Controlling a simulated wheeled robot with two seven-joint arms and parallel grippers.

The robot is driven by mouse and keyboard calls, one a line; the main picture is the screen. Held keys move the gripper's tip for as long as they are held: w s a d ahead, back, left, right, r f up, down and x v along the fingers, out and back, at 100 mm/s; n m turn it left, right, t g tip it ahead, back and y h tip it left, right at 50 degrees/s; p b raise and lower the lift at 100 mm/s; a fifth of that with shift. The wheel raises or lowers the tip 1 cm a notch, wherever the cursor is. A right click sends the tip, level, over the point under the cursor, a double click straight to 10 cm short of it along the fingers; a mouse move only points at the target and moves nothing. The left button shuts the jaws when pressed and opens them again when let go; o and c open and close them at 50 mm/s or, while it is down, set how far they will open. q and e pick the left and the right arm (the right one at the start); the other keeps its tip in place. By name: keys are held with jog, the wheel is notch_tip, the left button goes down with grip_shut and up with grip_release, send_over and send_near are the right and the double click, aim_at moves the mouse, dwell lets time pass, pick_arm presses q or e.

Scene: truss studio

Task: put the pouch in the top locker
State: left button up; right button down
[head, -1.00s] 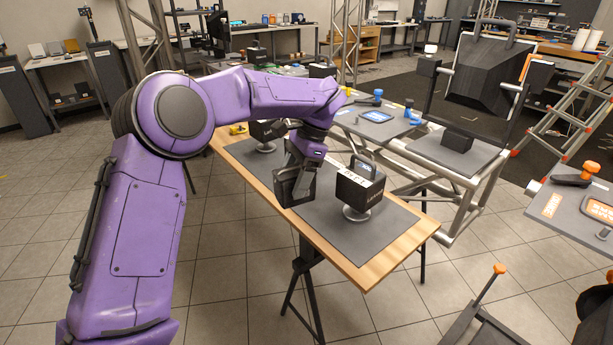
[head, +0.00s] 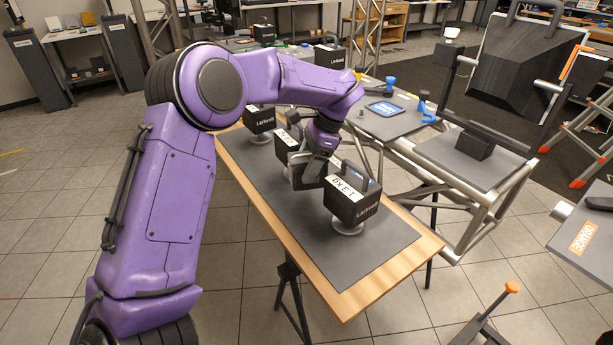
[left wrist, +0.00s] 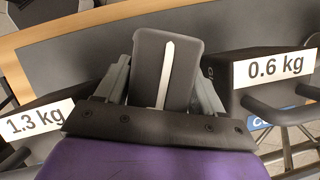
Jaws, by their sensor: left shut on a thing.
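My left gripper (head: 318,158) reaches over the wooden table, between two dark boxes. In the left wrist view its fingers (left wrist: 163,85) are shut on a dark grey, round-cornered thing with a white stripe (left wrist: 150,62), which I take for the pouch. No locker that I can make out is in view. My right gripper is not in view.
The 1.3 kg box (head: 352,207) stands close in front of the gripper, the 0.6 kg box (left wrist: 275,68) close on its other side. Another Larkwell box (head: 259,119) is farther back. The table's near end (head: 350,268) is bare. A metal-framed bench (head: 455,152) stands to the right.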

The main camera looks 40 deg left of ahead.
pick_arm(q)
jog(key=f, duration=0.3)
jog(key=d+f, duration=0.1)
jog(key=f, duration=0.1)
jog(key=shift+w+f, duration=0.25)
jog(key=shift+f, duration=0.3)
jog(key=shift+s+a, duration=0.1)
jog(key=o, duration=1)
jog(key=shift+f, duration=0.1)
jog(key=shift+c, duration=0.2)
